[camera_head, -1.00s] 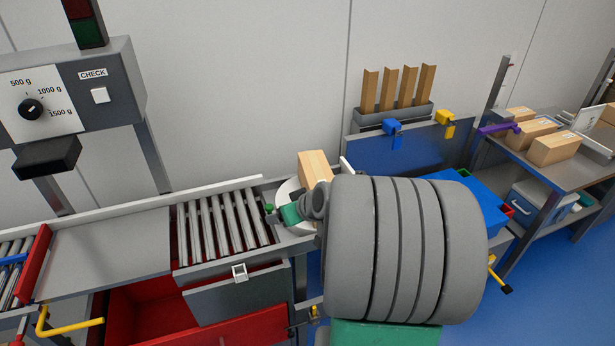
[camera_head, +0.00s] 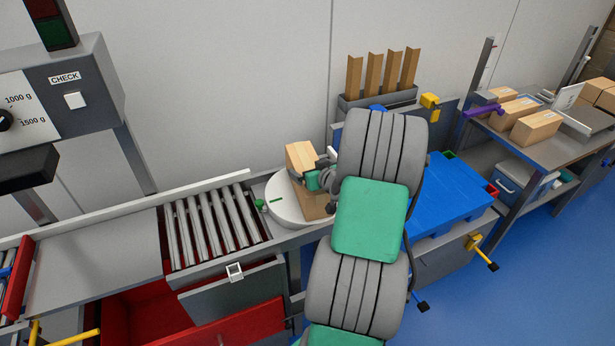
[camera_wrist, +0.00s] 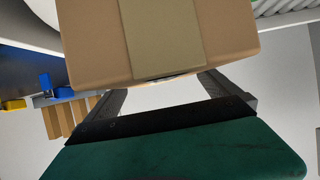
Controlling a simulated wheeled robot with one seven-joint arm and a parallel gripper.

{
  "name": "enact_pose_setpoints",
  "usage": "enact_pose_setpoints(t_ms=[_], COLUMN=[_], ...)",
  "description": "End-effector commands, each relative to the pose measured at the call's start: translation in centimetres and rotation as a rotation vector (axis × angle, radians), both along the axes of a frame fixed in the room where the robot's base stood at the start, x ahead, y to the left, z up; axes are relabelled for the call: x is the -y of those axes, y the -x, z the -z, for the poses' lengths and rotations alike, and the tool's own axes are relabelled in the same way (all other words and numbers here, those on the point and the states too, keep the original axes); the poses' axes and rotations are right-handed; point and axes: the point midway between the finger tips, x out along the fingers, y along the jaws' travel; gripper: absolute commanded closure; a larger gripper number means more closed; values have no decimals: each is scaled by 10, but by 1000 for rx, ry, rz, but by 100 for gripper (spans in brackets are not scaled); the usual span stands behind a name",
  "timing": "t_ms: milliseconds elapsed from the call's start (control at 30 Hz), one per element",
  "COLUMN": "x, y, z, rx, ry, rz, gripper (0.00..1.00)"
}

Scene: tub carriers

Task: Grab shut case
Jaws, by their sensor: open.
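The shut case is a tan cardboard box (camera_head: 301,158) on a round white turntable (camera_head: 284,207). In the wrist view the box (camera_wrist: 95,45) fills the top, with a paler tape strip (camera_wrist: 163,35) down its closed face. My gripper (camera_head: 322,176) is at the right side of the box in the head view, and hides its middle. In the wrist view my gripper (camera_wrist: 165,88) is open, with its fingers spread. The box covers the fingertips, so I cannot tell whether they touch it.
A roller conveyor (camera_head: 210,230) and a red bin (camera_head: 140,310) lie left of the turntable. A table (camera_head: 560,150) with several boxes is farther right. Blue floor is open at the lower right.

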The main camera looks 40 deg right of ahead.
Motion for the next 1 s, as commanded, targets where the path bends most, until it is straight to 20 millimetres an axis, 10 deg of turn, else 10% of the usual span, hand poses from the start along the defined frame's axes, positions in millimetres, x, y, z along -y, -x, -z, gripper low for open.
enact_pose_setpoints(t_ms=[200,1000], x=[-1,-1], y=[-2,-2], z=[1,1], rx=[0,-1], ry=[1,1], rz=[-3,-3], gripper=[0,65])
